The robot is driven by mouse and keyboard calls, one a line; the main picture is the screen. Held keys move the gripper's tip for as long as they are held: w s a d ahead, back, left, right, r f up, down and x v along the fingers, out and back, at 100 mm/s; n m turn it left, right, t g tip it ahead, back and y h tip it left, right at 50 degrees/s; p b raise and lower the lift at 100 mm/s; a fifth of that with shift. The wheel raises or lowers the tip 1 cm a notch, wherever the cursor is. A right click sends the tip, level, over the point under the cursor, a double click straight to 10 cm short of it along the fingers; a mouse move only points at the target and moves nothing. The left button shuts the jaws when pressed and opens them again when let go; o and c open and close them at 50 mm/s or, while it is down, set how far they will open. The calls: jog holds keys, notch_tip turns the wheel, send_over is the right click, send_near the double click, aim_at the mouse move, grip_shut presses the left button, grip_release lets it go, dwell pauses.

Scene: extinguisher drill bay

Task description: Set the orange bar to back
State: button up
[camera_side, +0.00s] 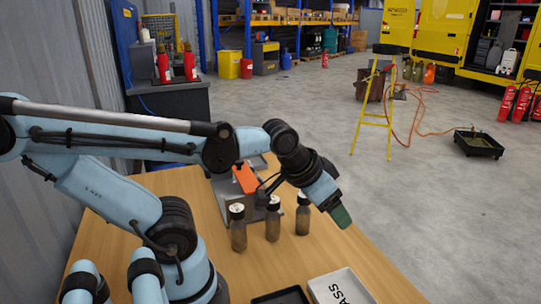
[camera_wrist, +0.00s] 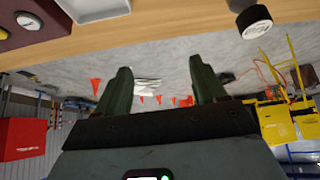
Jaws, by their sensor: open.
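The orange bar (camera_side: 245,178) shows in the side view on a grey metal fixture (camera_side: 228,205) on the wooden table, behind my forearm. It is tilted, and part of the fixture is hidden by my arm and the bottles. My gripper (camera_side: 342,217) is to the right of the bar and clear of it, over the table's right edge, pointing down to the right. In the wrist view the two dark green fingers (camera_wrist: 162,78) stand wide apart with nothing between them. I cannot make out the orange bar in the wrist view.
Three capped bottles, left (camera_side: 238,232), middle (camera_side: 272,222) and right (camera_side: 302,217), stand between the fixture and the front of the table. A white tray (camera_side: 368,297) and a black tray (camera_side: 262,300) lie at the front. Bare table (camera_side: 385,280) shows at the right.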

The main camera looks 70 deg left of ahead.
jog(key=a+r+n+g+y, duration=0.1)
jog(key=a+n, duration=0.1)
jog(key=a, duration=0.2)
jog(key=a+r+n+g+y, duration=0.1)
jog(key=a+n+g, duration=0.1)
jog(key=a, duration=0.1)
jog(key=w+a+r+n+g+y, duration=0.1)
jog(key=a+n, duration=0.1)
jog(key=a, duration=0.2)
jog(key=shift+a+r+y, duration=0.3)
jog(key=shift+r+y, duration=0.05)
jog(key=shift+y, duration=0.05)
jog(key=c, duration=1.2)
jog(key=a+r+n+g, duration=0.1)
jog(key=a+n, duration=0.1)
jog(key=a, duration=0.1)
jog(key=s+a+r+n+g+y, duration=0.1)
jog(key=a+n+g, duration=0.1)
jog(key=a, duration=0.1)
jog(key=a+r+n+g, duration=0.1)
jog(key=a+n, duration=0.1)
jog(key=a, duration=0.2)
jog(key=shift+s+r+g+y, duration=0.1)
jog(key=shift+s+g+y, duration=0.25)
jog(key=shift+g+y, duration=0.05)
grip_shut()
jog(key=shift+s+a+r+n+g, duration=0.2)
jog(key=shift+a+n+g, duration=0.2)
jog(key=shift+a+n, duration=0.25)
jog(key=shift+d, duration=0.15)
